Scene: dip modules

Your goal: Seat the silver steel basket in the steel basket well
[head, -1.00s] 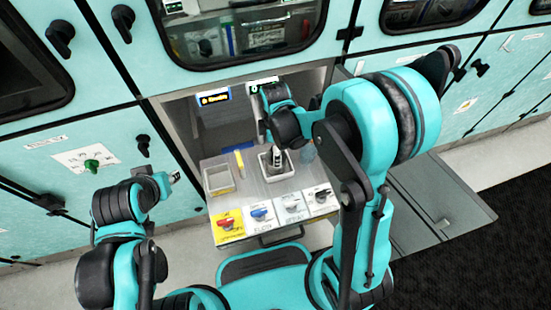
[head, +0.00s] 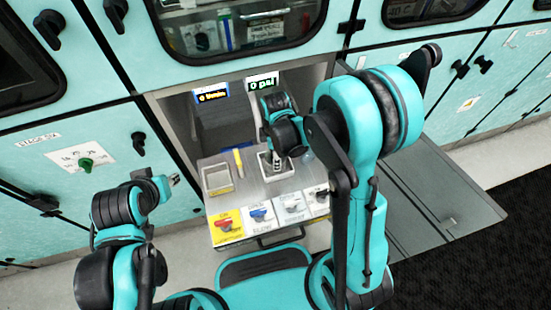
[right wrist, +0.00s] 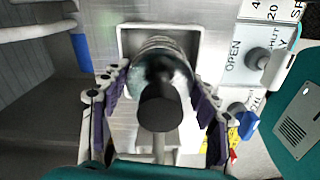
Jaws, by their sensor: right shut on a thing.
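In the right wrist view, the silver steel basket (right wrist: 163,60) is a round, shiny piece with a dark, rounded handle (right wrist: 160,108) towards the camera. My right gripper (right wrist: 160,95) is shut on it, with a finger on each side. A pale, square-rimmed well (right wrist: 128,38) lies behind the basket; how deep the basket sits is hidden. In the head view, my right gripper (head: 274,166) points down at the right-hand square well (head: 284,176) on the bench, and the basket is hardly distinguishable. My left gripper (head: 173,180) is at the left, away from the bench; its jaws are too small to read.
A second square tray (head: 218,190) stands left of the well, with a yellow object (head: 238,162) behind it. Labelled switches, red (head: 226,226) and blue (head: 258,214) among them, line the bench's front. Recess walls and lit displays (head: 262,83) stand behind my right arm.

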